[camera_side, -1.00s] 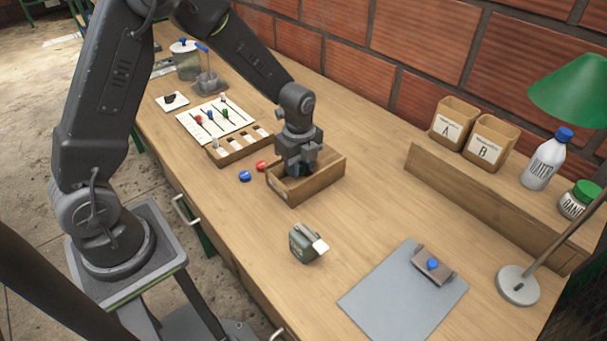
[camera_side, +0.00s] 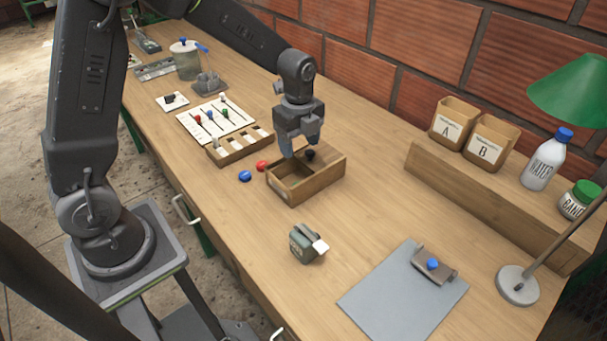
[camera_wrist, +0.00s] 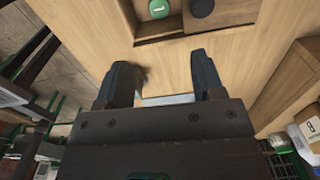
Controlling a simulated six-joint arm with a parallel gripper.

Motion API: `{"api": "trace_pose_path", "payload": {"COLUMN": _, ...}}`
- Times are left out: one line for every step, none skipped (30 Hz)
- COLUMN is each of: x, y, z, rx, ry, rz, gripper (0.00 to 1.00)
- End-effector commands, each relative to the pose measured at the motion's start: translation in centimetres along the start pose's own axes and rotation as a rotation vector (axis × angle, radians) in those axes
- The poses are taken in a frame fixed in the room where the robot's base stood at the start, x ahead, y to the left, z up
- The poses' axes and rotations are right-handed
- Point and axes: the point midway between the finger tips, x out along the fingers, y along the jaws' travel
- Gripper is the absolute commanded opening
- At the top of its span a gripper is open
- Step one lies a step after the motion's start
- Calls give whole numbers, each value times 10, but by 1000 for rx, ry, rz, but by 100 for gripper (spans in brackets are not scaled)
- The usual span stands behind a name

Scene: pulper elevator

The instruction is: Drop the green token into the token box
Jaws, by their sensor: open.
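The token box (camera_side: 322,183) is a small open wooden box with a divider, standing mid-table in the side view. The green token (camera_wrist: 158,8), with a white mark, lies inside the box at the top edge of the wrist view. A round black piece (camera_wrist: 202,8) is beside it there; it also shows at the box's back in the side view (camera_side: 310,154). My gripper (camera_side: 301,150) is open and empty just above the box. Its spread fingers (camera_wrist: 160,62) are clear of the green token.
A red token (camera_side: 262,166) and a blue token (camera_side: 245,176) lie left of the box. A slotted wooden rack (camera_side: 240,147) stands behind them. A small green device (camera_side: 307,244) and a grey clipboard (camera_side: 400,300) are in front. The table right of the box is clear.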

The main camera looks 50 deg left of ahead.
Motion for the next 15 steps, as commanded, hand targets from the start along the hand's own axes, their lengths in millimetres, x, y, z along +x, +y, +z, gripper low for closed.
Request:
{"api": "trace_pose_path", "payload": {"x": -14, "y": -1, "z": 0, "rx": 0, "ry": -1, "rz": -7, "gripper": 62}}
{"api": "trace_pose_path", "payload": {"x": -20, "y": 0, "z": 0, "rx": 0, "ry": -1, "rz": -5, "gripper": 62}}
{"api": "trace_pose_path", "payload": {"x": -28, "y": -1, "z": 0, "rx": 0, "ry": -1, "rz": -5, "gripper": 62}}
{"api": "trace_pose_path", "payload": {"x": -34, "y": -1, "z": 0, "rx": 0, "ry": -1, "rz": -5, "gripper": 62}}
{"api": "trace_pose_path", "payload": {"x": -39, "y": -1, "z": 0, "rx": 0, "ry": -1, "rz": -5, "gripper": 62}}
{"api": "trace_pose_path", "payload": {"x": -46, "y": 0, "z": 0, "rx": 0, "ry": -1, "rz": -4, "gripper": 62}}
{"api": "trace_pose_path", "payload": {"x": -50, "y": 0, "z": 0, "rx": 0, "ry": 0, "rz": -2, "gripper": 62}}
{"api": "trace_pose_path", "payload": {"x": -54, "y": 0, "z": 0, "rx": 0, "ry": 0, "rz": -3, "gripper": 62}}
{"api": "trace_pose_path", "payload": {"x": -58, "y": 0, "z": 0, "rx": 0, "ry": 0, "rz": -2, "gripper": 62}}
{"api": "trace_pose_path", "payload": {"x": -61, "y": 0, "z": 0, "rx": 0, "ry": 0, "rz": -2, "gripper": 62}}
{"api": "trace_pose_path", "payload": {"x": -63, "y": 0, "z": 0, "rx": 0, "ry": 0, "rz": -2, "gripper": 62}}
{"api": "trace_pose_path", "payload": {"x": -66, "y": 0, "z": 0, "rx": 0, "ry": 0, "rz": -1, "gripper": 62}}
{"api": "trace_pose_path", "payload": {"x": -67, "y": 0, "z": 0, "rx": 0, "ry": 0, "rz": 0, "gripper": 62}}
{"api": "trace_pose_path", "payload": {"x": -68, "y": 0, "z": 0, "rx": 0, "ry": 0, "rz": 1, "gripper": 62}}
{"api": "trace_pose_path", "payload": {"x": -69, "y": 0, "z": 0, "rx": 0, "ry": 0, "rz": 1, "gripper": 62}}
